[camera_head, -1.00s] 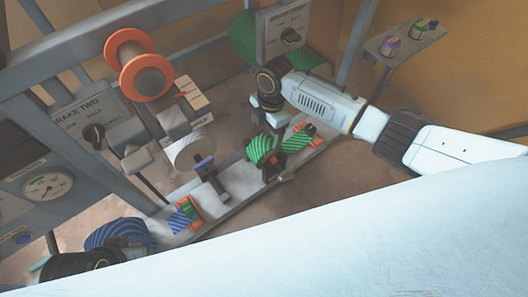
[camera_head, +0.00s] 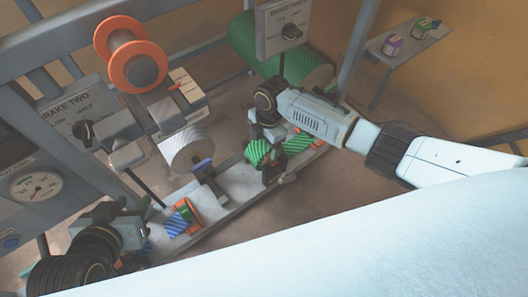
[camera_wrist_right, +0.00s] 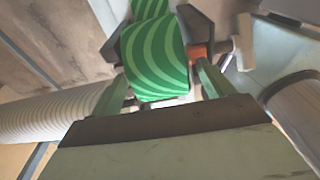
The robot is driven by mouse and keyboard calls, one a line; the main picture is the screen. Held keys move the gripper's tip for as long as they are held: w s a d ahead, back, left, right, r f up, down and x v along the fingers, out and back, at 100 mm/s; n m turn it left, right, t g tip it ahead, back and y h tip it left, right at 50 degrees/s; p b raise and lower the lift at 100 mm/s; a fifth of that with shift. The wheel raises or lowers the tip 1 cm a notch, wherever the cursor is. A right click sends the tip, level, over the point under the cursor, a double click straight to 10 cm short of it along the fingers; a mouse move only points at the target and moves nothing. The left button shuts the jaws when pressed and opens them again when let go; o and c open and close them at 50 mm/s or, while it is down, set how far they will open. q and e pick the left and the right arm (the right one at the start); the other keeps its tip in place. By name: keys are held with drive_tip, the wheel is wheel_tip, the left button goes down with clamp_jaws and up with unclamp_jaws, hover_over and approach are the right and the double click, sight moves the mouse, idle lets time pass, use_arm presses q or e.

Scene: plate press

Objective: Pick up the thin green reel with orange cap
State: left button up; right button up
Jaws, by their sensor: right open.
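A green striped reel (camera_head: 258,152) sits on the grey rail below my right gripper (camera_head: 268,134) in the head view. A second green striped piece (camera_head: 297,144) with an orange part (camera_head: 304,131) lies just to its right, partly behind my gripper and arm. In the right wrist view, my right gripper (camera_wrist_right: 160,88) is open, its two fingers on either side of a broad green striped reel (camera_wrist_right: 155,58). An orange part (camera_wrist_right: 198,51) shows by the right finger. I cannot tell if the fingers touch the reel. My left gripper (camera_head: 115,222) is at the lower left, its jaws unclear.
A small blue striped reel with orange ends (camera_head: 182,217) lies on the rail (camera_head: 228,204). A white roll (camera_head: 187,150) and an orange-flanged spool (camera_head: 131,55) stand behind. A large green roll (camera_head: 285,58) is at the back. A shelf (camera_head: 410,48) holds small reels.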

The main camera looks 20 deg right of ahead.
drive_tip(key=c, duration=1.3)
drive_tip(key=shift+c, duration=0.9)
drive_tip(key=shift+r, duration=0.15)
